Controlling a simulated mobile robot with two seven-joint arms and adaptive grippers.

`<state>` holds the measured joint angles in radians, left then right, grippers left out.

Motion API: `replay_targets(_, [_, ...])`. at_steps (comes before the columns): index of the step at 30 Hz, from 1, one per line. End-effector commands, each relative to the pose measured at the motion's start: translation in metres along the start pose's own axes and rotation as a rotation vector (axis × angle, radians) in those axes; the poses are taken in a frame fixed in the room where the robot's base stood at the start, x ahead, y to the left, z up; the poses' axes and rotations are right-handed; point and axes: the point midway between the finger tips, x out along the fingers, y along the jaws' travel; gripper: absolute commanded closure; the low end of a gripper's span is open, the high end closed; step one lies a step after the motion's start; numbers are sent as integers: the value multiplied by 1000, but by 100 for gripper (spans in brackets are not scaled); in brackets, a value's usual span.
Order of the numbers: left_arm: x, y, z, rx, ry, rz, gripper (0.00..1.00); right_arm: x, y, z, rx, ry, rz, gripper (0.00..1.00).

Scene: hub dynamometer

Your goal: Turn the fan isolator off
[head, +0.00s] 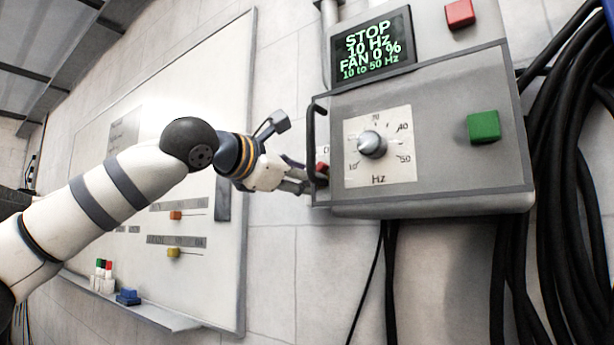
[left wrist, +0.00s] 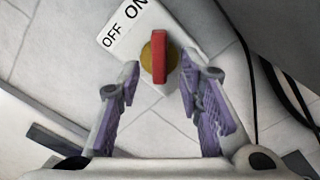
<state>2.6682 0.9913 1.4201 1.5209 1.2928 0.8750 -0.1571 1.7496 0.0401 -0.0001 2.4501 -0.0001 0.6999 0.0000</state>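The fan isolator has a red handle (left wrist: 159,57) on a yellow disc, beside a white plate (left wrist: 122,32) marked OFF and ON. In the left wrist view the handle stands upright in the picture, its upper end nearer ON than OFF. In the head view the red handle (head: 321,168) shows on the left side of the grey control box (head: 450,140), partly hidden. My left gripper (left wrist: 159,76) is open, with one purple-padded finger on each side of the handle and gaps between. In the head view the left gripper (head: 308,181) is at the box's left side. My right gripper is not seen.
The box front carries a Hz knob (head: 372,144), a green button (head: 484,126), a red button (head: 459,13) and a display (head: 371,47) reading STOP, 10 Hz, FAN 0 %. A black bar handle (head: 311,125) stands out near the isolator. Black cables (head: 565,170) hang at right; a whiteboard (head: 235,100) is at left.

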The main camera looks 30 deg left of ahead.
Motion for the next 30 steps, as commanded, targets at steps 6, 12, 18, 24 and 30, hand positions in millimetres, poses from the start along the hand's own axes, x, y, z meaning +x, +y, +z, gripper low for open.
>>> replay_targets(6, [15,0,1,1,-2,1,67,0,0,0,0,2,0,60])
replay_targets(12, [15,0,1,1,-2,1,69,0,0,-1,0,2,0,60])
replay_targets(18, [15,0,1,1,-2,1,100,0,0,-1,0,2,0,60])
replay_targets(24, [15,0,1,-3,-2,1,100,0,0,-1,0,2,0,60])
replay_targets(30, [14,1,1,-59,-2,1,100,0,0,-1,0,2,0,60])
